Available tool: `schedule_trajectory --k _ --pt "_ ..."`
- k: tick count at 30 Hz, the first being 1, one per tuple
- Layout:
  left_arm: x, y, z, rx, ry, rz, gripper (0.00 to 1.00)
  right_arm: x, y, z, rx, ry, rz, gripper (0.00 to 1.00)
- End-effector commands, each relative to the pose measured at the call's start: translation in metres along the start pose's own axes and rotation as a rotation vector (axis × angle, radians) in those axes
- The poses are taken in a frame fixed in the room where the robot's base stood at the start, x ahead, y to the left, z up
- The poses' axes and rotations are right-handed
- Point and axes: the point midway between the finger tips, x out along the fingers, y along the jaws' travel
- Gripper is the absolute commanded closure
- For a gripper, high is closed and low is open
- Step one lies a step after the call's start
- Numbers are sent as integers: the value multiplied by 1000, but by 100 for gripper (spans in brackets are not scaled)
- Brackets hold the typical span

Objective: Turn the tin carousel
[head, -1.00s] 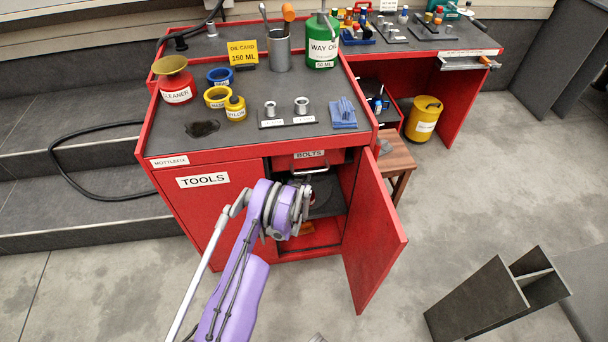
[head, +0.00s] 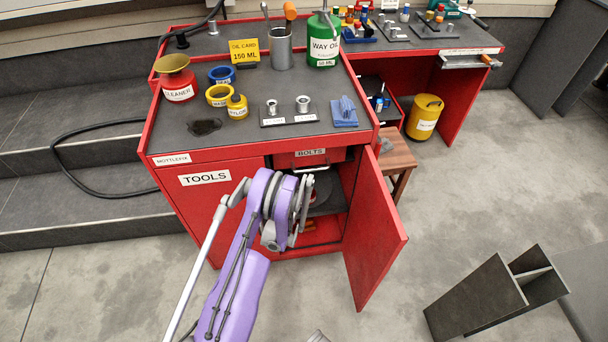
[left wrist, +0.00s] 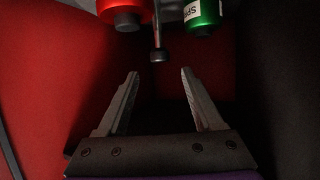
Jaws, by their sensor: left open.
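My left gripper (left wrist: 160,74) is open and empty in the left wrist view, its two fingers reaching into the dark red cabinet. Just beyond the fingertips is a short grey rod (left wrist: 158,38) with a dark round end, roughly centred between them and apart from both. A red tin (left wrist: 124,10) is left of the rod and a green labelled tin (left wrist: 204,13) right of it. They seem to belong to the tin carousel, mostly cut off by the top edge. In the head view my left wrist covers the open compartment and hides the fingers.
The red cabinet's door (head: 375,240) stands open, right of my left arm. A BOLTS drawer (head: 310,154) with a handle is above the opening. A wooden stool (head: 397,152) stands behind the door. Tins and cups crowd the cabinet top; the floor front right holds a dark metal piece (head: 480,300).

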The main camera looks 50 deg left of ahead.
Motion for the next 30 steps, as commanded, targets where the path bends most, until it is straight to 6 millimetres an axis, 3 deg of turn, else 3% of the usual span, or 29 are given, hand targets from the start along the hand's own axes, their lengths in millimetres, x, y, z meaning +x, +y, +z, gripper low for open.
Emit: schedule_trajectory --k 3,9,30 --pt "-23 0 -1 0 0 0 32 -2 0 -1 0 1 0 31" --pt "-43 0 0 0 0 0 32 -3 0 -1 0 1 0 31" --pt "-45 0 0 0 -1 0 32 -3 0 -1 0 1 0 31"
